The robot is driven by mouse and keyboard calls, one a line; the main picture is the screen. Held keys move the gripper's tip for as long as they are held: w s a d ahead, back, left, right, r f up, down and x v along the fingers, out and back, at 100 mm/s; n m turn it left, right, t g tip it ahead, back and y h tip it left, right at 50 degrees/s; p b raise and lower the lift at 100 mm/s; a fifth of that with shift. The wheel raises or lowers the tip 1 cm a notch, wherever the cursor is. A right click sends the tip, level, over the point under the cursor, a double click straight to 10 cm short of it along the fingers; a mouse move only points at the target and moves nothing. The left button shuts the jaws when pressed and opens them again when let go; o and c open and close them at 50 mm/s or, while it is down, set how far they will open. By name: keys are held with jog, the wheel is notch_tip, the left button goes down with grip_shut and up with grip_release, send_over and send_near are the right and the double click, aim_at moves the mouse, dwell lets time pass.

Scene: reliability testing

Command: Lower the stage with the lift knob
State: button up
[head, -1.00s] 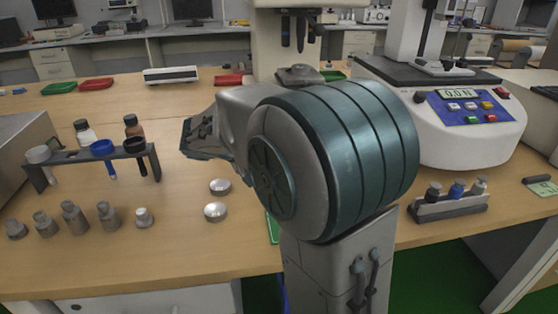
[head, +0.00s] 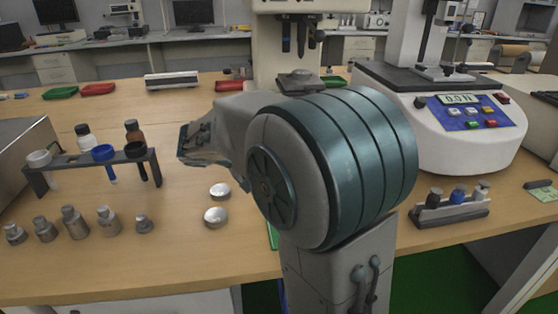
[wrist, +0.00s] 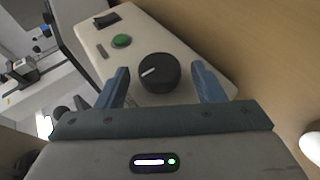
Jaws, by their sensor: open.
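In the wrist view a round black knob (wrist: 160,75) with a white pointer line sits on a pale machine housing (wrist: 190,55). My gripper (wrist: 160,68) is open, with one blue-grey finger on each side of the knob. A gap shows between each finger and the knob. In the head view a small grey stage (head: 300,79) stands below the dark tip of a cream machine (head: 270,50). The machine's lower part and its knob are hidden behind my arm, and my fingers are not clear there.
On the housing are a green button (wrist: 121,41) and a black switch (wrist: 106,20). A white force tester (head: 455,140) stands right of my arm. A bottle rack (head: 95,158), metal weights (head: 75,222) and two silver discs (head: 217,216) occupy the table's left side.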

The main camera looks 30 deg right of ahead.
jog(key=p+v, duration=0.2)
jog(key=v, duration=1.1)
jog(key=shift+p, duration=0.35)
jog(key=shift+a+r, duration=0.1)
dwell(0.3)
